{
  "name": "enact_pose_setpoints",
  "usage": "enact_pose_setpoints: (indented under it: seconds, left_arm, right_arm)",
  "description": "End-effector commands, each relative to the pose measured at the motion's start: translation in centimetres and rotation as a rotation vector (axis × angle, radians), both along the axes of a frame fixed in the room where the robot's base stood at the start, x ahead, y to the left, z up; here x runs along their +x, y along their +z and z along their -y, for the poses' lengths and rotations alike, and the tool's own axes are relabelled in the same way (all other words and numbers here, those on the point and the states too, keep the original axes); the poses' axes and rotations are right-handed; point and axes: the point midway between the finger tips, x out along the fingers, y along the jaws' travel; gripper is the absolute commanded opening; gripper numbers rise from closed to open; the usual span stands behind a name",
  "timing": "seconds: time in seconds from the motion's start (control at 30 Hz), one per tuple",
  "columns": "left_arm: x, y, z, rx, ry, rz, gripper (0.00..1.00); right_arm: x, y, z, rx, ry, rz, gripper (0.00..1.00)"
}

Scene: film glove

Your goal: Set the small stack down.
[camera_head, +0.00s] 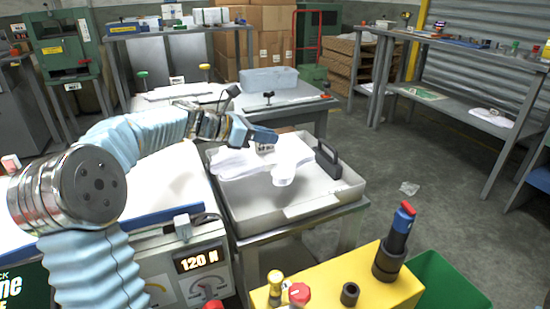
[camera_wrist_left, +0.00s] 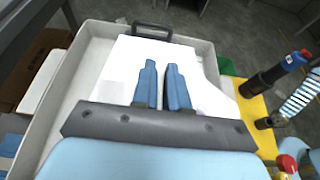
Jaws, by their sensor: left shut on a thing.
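My left gripper (camera_head: 264,137) reaches in from the left over a pale shallow tray (camera_head: 325,200). Its blue fingers are shut on the white stack (camera_head: 288,160), a thin, sheet-like pile just below the fingertips. In the left wrist view, the two fingers (camera_wrist_left: 163,86) lie close together over the broad white stack (camera_wrist_left: 115,72), with the tray's rim (camera_wrist_left: 62,85) around it. I cannot tell whether the stack touches the tray floor; single layers cannot be made out. My right gripper is not in view.
A black handle (camera_head: 328,160) stands at the tray's right side. A yellow control box (camera_head: 375,285) with upright knobs is in front. A machine reading "120 N" (camera_head: 199,260) is at front left. A translucent bin (camera_head: 268,80) stands on the table behind. The tray's front has bare room.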

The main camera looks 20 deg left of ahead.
Motion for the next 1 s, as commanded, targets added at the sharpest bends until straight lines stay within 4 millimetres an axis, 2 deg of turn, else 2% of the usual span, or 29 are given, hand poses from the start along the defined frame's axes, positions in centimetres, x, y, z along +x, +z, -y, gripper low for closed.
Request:
enact_pose_setpoints:
  seconds: [0.03, 0.1, 0.3, 0.57, 0.8, 0.97, 1.0]
  left_arm:
    - [1.5, -0.6, -0.1, -0.001, -0.001, -0.002, 0.0]
    - [2.9, -2.0, -0.4, -0.001, -0.001, -0.003, 0.0]
    - [5.3, -5.0, -0.8, -0.001, 0.001, -0.002, 0.0]
    - [6.5, -6.4, -0.9, 0.0, 0.0, 0.0, 0.0]
    - [6.9, -9.8, -1.0, -0.001, 0.001, -0.001, 0.0]
    - [6.9, -9.8, -0.9, 0.001, 0.001, 0.001, 0.0]
    - [6.9, -9.9, -0.9, 0.001, 0.0, 0.001, 0.15]
  right_arm:
    - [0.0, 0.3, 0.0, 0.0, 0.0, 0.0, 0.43]
    - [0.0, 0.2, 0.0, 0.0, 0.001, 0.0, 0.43]
    - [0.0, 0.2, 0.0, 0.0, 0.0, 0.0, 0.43]
    - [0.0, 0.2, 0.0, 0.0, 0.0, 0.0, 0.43]
    - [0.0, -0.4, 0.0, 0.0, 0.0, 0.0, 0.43]
    - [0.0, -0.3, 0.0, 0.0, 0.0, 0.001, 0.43]
    - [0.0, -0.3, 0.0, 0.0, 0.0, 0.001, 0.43]
